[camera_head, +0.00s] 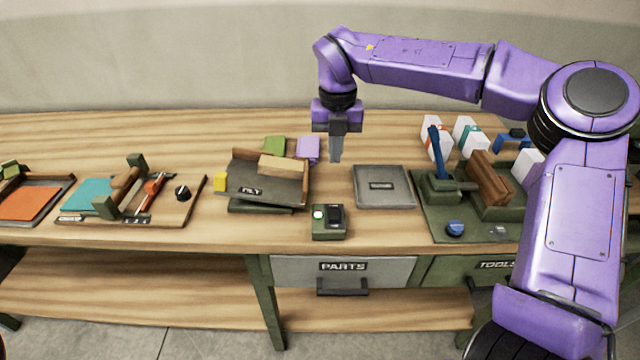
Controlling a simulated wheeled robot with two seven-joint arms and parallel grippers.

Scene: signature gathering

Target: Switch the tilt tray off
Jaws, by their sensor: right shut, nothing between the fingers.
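The tilt tray (238,186) stands tilted on the bench, left of centre, with a pale wooden block (283,167) in it. A small dark green control box (331,233) stands in front of it, near the bench's front edge. The box has a lit green light (318,214) and a black switch (336,214); I cannot tell the switch's exact position. My right gripper (336,158) points down, shut and empty, above the bench behind the control box and right of the tray. It is apart from the box. My left gripper is not in view.
A flat grey plate (383,187) lies right of the control box. A green fixture with a blue lever (438,155) stands further right, beside my right arm. A wooden board with a black knob (182,192) lies left. Drawers labelled PARTS (343,271) and TOOLS are below.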

